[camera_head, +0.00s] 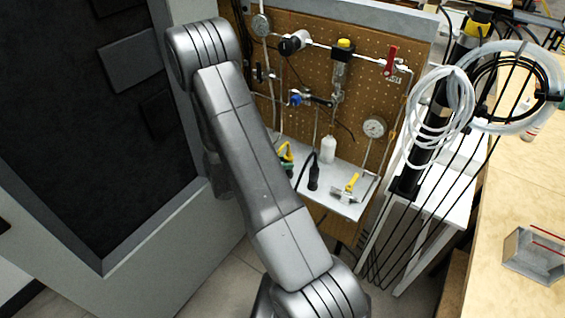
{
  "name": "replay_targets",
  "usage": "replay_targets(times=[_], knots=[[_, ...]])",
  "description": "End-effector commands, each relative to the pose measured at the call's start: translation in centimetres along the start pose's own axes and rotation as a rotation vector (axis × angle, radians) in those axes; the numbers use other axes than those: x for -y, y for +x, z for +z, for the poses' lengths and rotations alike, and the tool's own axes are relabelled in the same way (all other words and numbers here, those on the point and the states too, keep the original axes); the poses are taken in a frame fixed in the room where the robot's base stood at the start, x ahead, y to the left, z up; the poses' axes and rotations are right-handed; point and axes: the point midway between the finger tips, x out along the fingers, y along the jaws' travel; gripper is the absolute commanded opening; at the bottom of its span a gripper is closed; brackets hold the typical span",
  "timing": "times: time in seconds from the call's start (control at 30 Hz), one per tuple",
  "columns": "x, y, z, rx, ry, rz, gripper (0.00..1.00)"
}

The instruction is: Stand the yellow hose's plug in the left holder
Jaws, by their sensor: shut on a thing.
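The grey metal shelf (340,204) juts out below a brown pegboard. A yellow-and-dark fitting (286,153) shows at its left end, partly covered by my arm. A black plug (314,177) with a dark cable stands upright beside it. A yellow-handled metal fitting (350,184) is at the right on the shelf. I cannot tell which yellow part is the hose's plug, nor make out the left holder. My gripper is hidden behind my own arm, so its hold does not show.
The pegboard (365,88) carries pipes, valves and a round gauge (374,127). A white bottle (328,149) stands on the shelf. White coiled tubing (440,118) and black rods are on the right. A dark-panelled grey cabinet (165,250) is close on the left.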

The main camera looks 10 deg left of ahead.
Motion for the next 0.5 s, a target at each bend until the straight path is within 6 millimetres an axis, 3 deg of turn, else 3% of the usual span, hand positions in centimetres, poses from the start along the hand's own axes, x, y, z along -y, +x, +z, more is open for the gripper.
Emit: replay_targets(times=[0.4,0.43,0.5], knots=[[0.00,0.00,0.01,0.000,0.000,0.000,0.00],[0.00,0.00,0.01,0.000,0.000,0.000,0.30],[0.00,0.00,0.01,0.000,0.000,0.000,0.44]])
